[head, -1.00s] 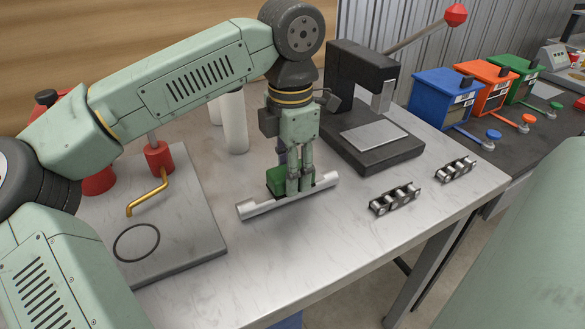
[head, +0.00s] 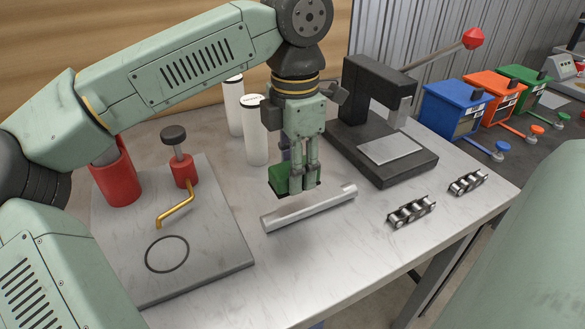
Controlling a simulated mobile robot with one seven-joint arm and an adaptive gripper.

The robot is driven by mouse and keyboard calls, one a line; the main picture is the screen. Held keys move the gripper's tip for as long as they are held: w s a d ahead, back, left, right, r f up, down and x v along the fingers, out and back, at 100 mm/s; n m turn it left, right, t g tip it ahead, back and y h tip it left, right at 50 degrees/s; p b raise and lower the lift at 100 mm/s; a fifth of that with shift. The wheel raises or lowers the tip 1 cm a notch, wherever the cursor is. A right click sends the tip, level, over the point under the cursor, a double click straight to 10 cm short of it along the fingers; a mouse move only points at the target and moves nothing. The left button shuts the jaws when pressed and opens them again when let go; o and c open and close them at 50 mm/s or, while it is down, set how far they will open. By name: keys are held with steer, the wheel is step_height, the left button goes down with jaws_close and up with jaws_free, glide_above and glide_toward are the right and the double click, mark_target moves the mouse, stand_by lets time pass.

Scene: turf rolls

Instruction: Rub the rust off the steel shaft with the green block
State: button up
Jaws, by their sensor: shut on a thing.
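The steel shaft (head: 310,208) lies on the metal bench in the head view, slanting from lower left to upper right. Its visible surface is plain grey, with no clear rust at this size. My gripper (head: 304,184) is shut on the green block (head: 280,178), pointing down just behind or above the shaft's middle. A narrow gap shows between the block and the shaft in the picture. The fingers hide part of the block, and its underside is dark.
An arbor press (head: 350,95) with a red-knobbed lever stands right of my gripper. Two chain pieces (head: 411,210) lie front right. White canisters (head: 255,130) stand behind. A plate (head: 210,250) with a red fixture and black ring lies left. Bench in front of the shaft is clear.

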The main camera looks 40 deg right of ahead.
steer(key=shift+r+p, duration=0.7)
steer(key=shift+r, duration=0.6)
steer(key=shift+f, duration=0.1)
